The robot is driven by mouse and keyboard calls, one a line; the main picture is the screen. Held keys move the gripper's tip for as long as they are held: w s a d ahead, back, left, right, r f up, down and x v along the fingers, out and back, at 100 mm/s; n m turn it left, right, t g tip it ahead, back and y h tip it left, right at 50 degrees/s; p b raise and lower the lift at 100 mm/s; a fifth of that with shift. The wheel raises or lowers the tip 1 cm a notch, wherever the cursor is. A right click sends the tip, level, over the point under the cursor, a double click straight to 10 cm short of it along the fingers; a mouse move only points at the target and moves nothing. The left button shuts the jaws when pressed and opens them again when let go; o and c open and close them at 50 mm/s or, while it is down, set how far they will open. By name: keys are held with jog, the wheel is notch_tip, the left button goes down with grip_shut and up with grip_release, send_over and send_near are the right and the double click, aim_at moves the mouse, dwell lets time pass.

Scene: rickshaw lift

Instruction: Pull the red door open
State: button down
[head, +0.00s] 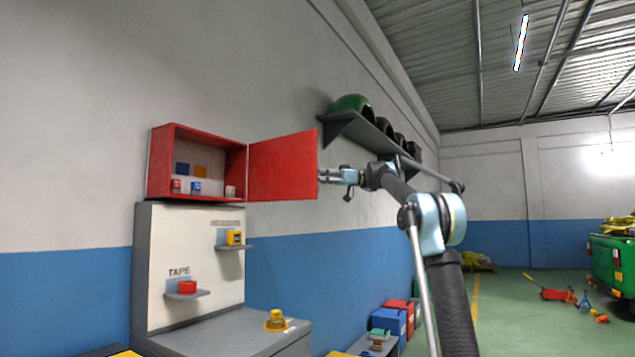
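The red door (283,167) is the hinged door of a red wall cabinet (200,134). It stands swung wide open to the right, and the inside of the cabinet shows. My gripper (322,175) is at the door's free right edge, pointing left at it. I cannot tell whether it touches the door. The fingertips are small here, and whether they are open or shut is unclear.
Small red, blue and white items stand inside the cabinet. Below are a white panel (190,265) with small shelves and a grey bench (235,335) with a yellow object (276,321). A shelf of helmets (352,106) hangs behind my arm.

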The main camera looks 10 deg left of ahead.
jog(key=shift+w+d, duration=0.25)
jog(key=shift+w, duration=0.1)
dwell(0.3)
jog(key=c, duration=1.7)
grip_release()
jog(key=shift+d, duration=0.25)
jog(key=shift+o, duration=0.2)
jog(key=shift+a, duration=0.1)
jog(key=v, duration=1.2)
jog(key=shift+w, duration=0.25)
jog(key=shift+a, duration=0.1)
